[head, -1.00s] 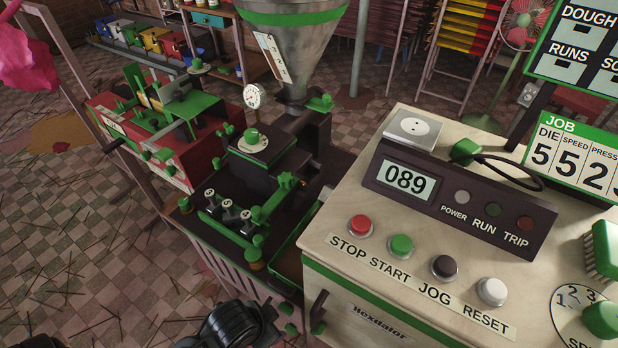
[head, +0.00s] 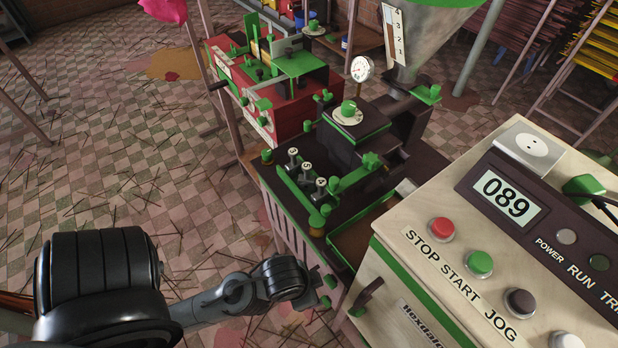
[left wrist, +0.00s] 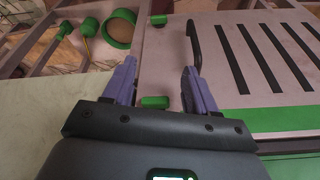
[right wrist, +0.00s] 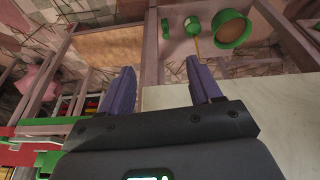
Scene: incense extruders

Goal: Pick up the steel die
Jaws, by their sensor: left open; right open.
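Several small steel pieces with dark centres (head: 307,170) sit in a row along a green rail on the dark extruder bench in the head view. I cannot tell which one, if any, is the steel die. My left arm reaches in from the lower left, short of the bench; its fingers do not show there. In the left wrist view my left gripper (left wrist: 159,64) is open and empty, facing a pale panel with dark slots and a dark handle. In the right wrist view my right gripper (right wrist: 161,65) is open and empty. No die is identifiable in either wrist view.
The control box (head: 440,270) with coloured buttons stands at the right. A red machine (head: 275,95) with green parts stands behind.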

